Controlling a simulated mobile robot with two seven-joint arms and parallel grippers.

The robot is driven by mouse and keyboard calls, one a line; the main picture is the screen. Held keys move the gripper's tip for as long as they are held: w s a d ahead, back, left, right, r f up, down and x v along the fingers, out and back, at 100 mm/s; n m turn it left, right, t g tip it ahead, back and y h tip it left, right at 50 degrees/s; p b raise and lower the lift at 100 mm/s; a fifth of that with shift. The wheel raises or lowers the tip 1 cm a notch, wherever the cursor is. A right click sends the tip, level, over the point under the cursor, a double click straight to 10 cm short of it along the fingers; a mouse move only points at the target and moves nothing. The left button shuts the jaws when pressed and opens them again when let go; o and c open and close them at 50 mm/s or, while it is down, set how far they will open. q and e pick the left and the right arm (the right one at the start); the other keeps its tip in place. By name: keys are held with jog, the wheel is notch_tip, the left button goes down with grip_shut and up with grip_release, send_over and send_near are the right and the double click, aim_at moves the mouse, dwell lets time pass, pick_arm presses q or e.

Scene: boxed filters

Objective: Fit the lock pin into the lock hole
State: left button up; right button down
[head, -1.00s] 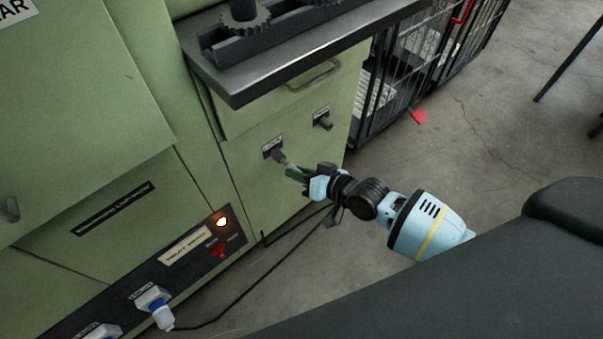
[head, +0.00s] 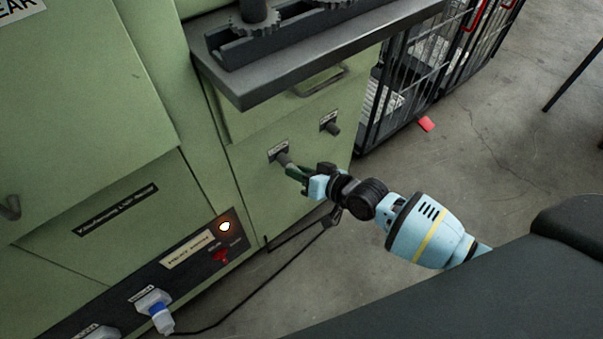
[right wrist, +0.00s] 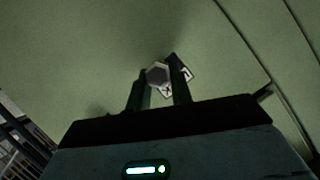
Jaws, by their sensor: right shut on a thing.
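My right gripper (head: 297,173) is at the green cabinet front, shut on the lock pin. In the right wrist view the pin's grey hexagonal end (right wrist: 157,74) shows between the two fingers. In the head view a dark grey piece (head: 284,160) lies between the fingertips and the panel, just below a small label plate (head: 278,150). The lock hole itself is hidden behind it. I cannot tell how deep the pin sits, or whether it is in the hole. My left gripper is not in view.
A second dark peg (head: 332,128) with its own label sticks out up and right of the gripper. A grey worktop (head: 300,70) with gears overhangs above. A black cable (head: 265,282) hangs below. A wire cage (head: 400,95) stands to the right, with open floor nearby.

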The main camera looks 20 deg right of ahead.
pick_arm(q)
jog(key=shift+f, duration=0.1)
pick_arm(e)
jog(key=shift+w, duration=0.1)
jog(key=c, duration=1.4)
grip_release()
jog(key=shift+o, duration=1.1)
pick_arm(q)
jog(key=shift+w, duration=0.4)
pick_arm(e)
jog(key=shift+s+d+r, duration=0.1)
jog(key=shift+s+d, duration=0.05)
jog(key=shift+s, duration=0.1)
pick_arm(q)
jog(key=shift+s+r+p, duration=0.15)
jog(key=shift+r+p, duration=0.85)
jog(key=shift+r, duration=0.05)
pick_arm(e)
jog(key=shift+v, duration=3.55)
